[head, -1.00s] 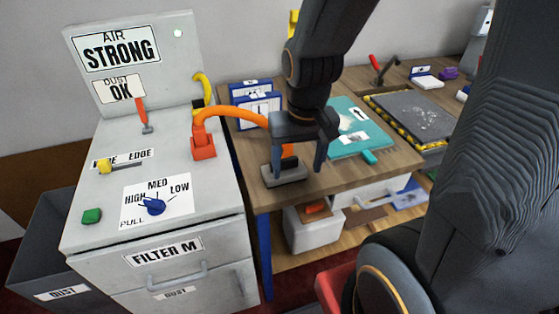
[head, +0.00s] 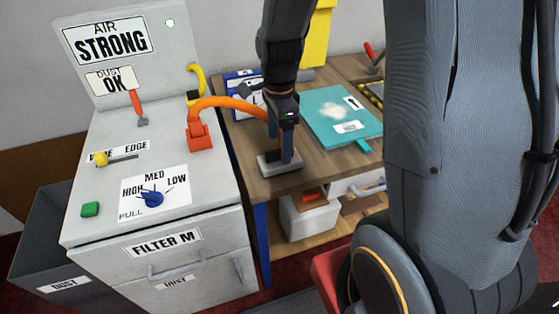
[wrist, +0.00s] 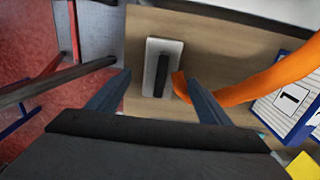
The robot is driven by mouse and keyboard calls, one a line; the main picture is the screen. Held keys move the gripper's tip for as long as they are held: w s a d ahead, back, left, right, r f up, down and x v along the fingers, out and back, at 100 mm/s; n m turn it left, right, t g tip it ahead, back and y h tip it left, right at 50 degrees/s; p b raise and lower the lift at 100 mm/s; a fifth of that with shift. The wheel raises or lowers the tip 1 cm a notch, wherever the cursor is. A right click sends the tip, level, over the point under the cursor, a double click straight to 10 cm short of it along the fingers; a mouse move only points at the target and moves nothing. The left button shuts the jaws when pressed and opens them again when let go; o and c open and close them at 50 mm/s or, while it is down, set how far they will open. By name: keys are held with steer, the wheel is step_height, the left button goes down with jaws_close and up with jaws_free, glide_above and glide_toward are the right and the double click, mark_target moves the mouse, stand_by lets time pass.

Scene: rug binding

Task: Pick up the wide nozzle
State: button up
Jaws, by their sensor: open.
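What looks like the wide nozzle is a black bar on a pale grey block (head: 281,169) near the wood table's left front edge. In the wrist view the black bar (wrist: 162,75) stands on the pale block (wrist: 151,50), and the orange hose's end is close to its right side. Whether the hose joins it I cannot tell. My gripper (head: 280,143) is over the block in the head view, its fingers overlapping and hiding part of the bar. In the wrist view my gripper (wrist: 158,84) is open, with a finger to each side of the bar and nothing held.
The orange hose (head: 228,101) arches from a red socket (head: 200,137) on the grey machine (head: 100,165), beside my gripper. Blue-framed cards (head: 240,90) stand behind. A teal mat (head: 335,108) lies to the right. A gap separates machine and table.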

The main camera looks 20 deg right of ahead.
steer(key=shift+d+f+p, duration=0.1)
steer(key=shift+f+p, duration=1)
steer(key=shift+f, duration=2)
steer(key=shift+w, duration=0.1)
steer(key=c, duration=1.4)
steer(key=shift+r, duration=0.15)
step_height(320, 180, up, 10)
steer(key=shift+f+b, duration=0.1)
steer(key=shift+b, duration=1.05)
